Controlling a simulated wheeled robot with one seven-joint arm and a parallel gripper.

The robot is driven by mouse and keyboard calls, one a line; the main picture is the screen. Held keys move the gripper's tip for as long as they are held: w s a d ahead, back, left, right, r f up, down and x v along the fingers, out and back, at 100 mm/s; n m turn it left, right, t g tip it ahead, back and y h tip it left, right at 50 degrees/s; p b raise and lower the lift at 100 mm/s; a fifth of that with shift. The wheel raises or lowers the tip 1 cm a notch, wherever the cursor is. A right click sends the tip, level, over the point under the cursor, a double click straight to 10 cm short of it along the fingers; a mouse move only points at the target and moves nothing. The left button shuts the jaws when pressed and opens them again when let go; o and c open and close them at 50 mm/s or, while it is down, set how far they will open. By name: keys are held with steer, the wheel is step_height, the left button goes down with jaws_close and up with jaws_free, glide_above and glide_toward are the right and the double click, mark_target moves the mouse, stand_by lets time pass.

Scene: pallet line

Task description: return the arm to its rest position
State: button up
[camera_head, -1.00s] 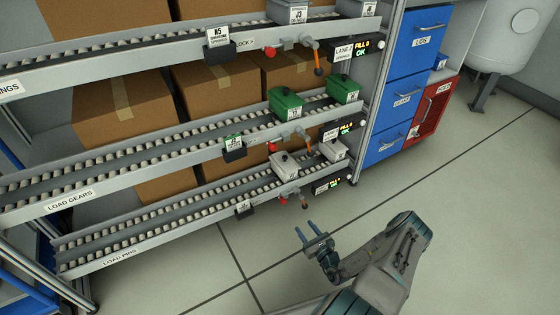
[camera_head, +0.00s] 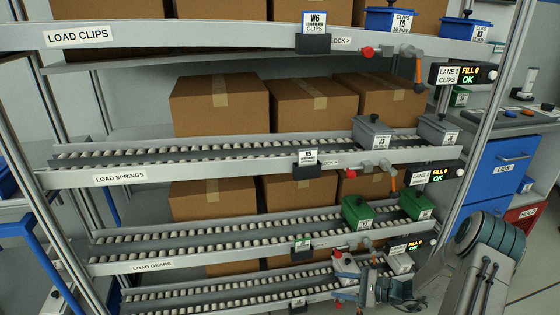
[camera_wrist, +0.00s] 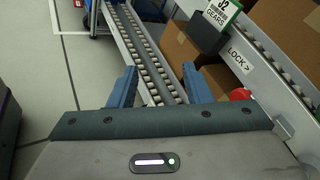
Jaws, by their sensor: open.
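My gripper (camera_head: 352,283) is at the lower right in the head view, in front of the lower lanes of the rack. In the wrist view my gripper (camera_wrist: 160,88) shows two blue fingers spread apart with nothing between them. Beyond the fingers, a roller lane (camera_wrist: 146,50) of the rack runs away. My arm (camera_head: 485,262) reaches in from the right edge of the head view. Part of the gripper overlaps the lowest lane in the head view, so its exact distance from the rack cannot be told.
The rack's gears lane (camera_head: 240,236) holds green bins (camera_head: 357,212). A red-knobbed lock and the J2 gears sign (camera_wrist: 222,14) are close on the right in the wrist view. Blue drawers (camera_head: 505,160) stand at the right. Open floor (camera_wrist: 50,85) lies left of the gripper there.

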steer(key=s+a+r+n+g+h+p, duration=0.2)
steer(key=s+r+n+p, duration=0.15)
steer(key=r, duration=0.65)
steer(key=s+a+r+n+g+h+p, duration=0.2)
steer(key=s+r+n+g+h+p, duration=0.15)
steer(key=r, duration=0.65)
steer(key=s+a+r+n+g+h+p, duration=0.2)
steer(key=s+r+n+p, duration=0.15)
steer(key=r, duration=0.55)
steer(key=s+d+r+n+t+h+p, duration=0.1)
steer(key=s+r+p, duration=0.4)
steer(key=r, duration=0.6)
steer(key=s+d+r+n+t+h+p, duration=0.1)
steer(key=s+r+n+t+h+p, duration=0.2)
steer(key=s+r+n+h+p, duration=0.2)
steer(key=s+r, duration=0.3)
steer(key=r, duration=0.3)
steer(key=shift+s+h+p, duration=0.25)
steer(key=shift+h+p, duration=0.1)
steer(key=shift+a+r+t, duration=0.1)
steer(key=shift+t, duration=0.15)
steer(key=shift+c, duration=1)
